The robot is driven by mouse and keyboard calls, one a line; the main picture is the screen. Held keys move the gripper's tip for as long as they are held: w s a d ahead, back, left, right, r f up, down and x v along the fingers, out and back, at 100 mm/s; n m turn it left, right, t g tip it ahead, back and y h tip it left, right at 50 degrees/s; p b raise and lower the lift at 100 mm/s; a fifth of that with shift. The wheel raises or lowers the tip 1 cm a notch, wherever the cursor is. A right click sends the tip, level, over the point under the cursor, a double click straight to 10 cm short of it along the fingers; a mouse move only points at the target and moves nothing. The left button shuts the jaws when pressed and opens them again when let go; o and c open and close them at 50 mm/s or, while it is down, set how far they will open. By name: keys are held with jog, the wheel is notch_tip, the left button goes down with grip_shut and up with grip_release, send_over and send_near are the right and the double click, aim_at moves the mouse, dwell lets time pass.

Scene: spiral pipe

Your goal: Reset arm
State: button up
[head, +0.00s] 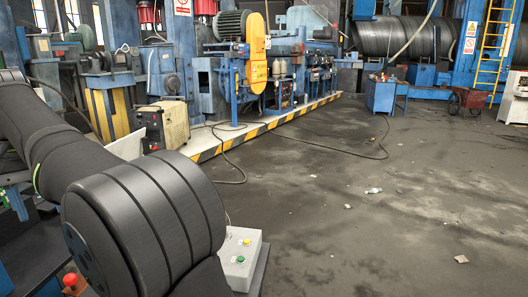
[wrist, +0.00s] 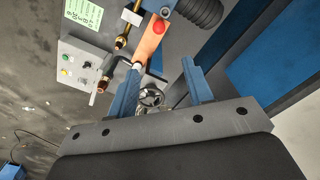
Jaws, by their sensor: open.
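My gripper (wrist: 161,66) shows in the wrist view, with its two blue fingers spread apart and nothing held between them. A metal handwheel (wrist: 150,96) shows in the gap between the fingers, close to the left one; I cannot tell its distance from them. The head view shows my dark arm bent across the left side, and the gripper is out of that picture.
A grey control box (wrist: 80,68) with coloured buttons lies left of the fingers; it also shows in the head view (head: 240,262). Brass-ended torch-like parts (wrist: 122,42) and an orange part (wrist: 152,42) are near the fingertips. A black ribbed hose (wrist: 196,10) lies beyond. Open floor (head: 370,220) spreads right.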

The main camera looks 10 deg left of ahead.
aim_at(68, 275)
notch_tip(68, 275, down, 17)
jog(key=shift+f, duration=0.2)
dwell(0.4)
jog(key=w+d+n, duration=0.9)
jog(key=d+n, duration=0.3)
jog(key=n, duration=0.3)
jog(key=shift+d, duration=0.15)
dwell(2.9)
